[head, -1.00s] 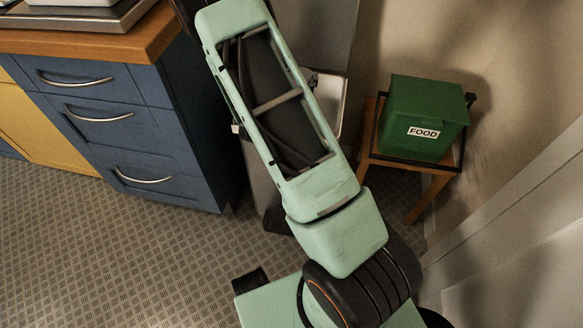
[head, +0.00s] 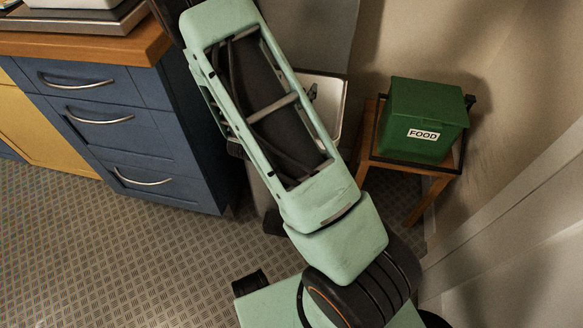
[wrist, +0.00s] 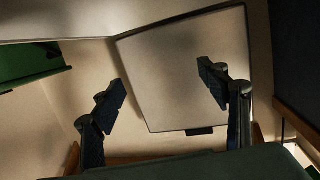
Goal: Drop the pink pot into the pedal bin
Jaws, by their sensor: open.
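I do not see the pink pot in either view. In the head view a grey upright body (head: 262,190) with a dark part at its foot stands behind my arm. It may be the pedal bin, but my arm hides most of it. My gripper (wrist: 162,77) shows in the wrist view with its two dark fingers wide apart and nothing between them. A pale, framed rectangular panel (wrist: 185,85) lies beyond the fingers; I cannot tell what it belongs to. My gripper cannot be made out in the head view.
A green box labelled FOOD (head: 425,120) sits on a wooden stand (head: 430,190) at the right, by the wall. Blue drawers (head: 120,130) under a wooden worktop (head: 100,45) stand at the left. A pale, rimmed tray-like thing (head: 338,105) shows behind my arm. Floor at lower left is clear.

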